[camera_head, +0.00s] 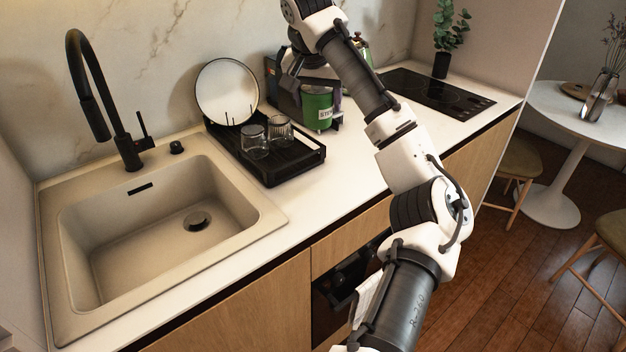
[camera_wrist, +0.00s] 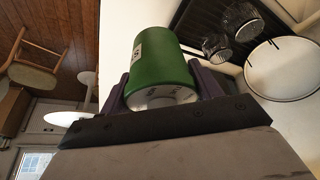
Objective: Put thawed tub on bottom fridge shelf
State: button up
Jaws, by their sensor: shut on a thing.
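The tub is a green cylinder with a pale label (camera_head: 317,108), above or on the counter beside the dish rack. My gripper (camera_head: 314,104) is shut on it, with dark fingers on either side. In the wrist view the green tub (camera_wrist: 160,62) lies between the two fingers (camera_wrist: 162,86), its pale end facing the camera. I cannot tell whether its far end touches the counter. No fridge or fridge shelf can be made out in either view.
A black dish rack (camera_head: 285,165) with two glasses and a round white plate (camera_head: 227,91) stands left of the tub. A sink (camera_head: 160,225) with a black tap is further left. A black hob (camera_head: 437,93) and potted plant (camera_head: 442,55) are right. The counter front is clear.

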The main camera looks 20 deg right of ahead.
jog(key=shift+s+f+p, duration=0.2)
jog(key=shift+f+p, duration=1.25)
jog(key=shift+f, duration=8.2)
jog(key=o, duration=1.2)
jog(key=shift+f, duration=0.1)
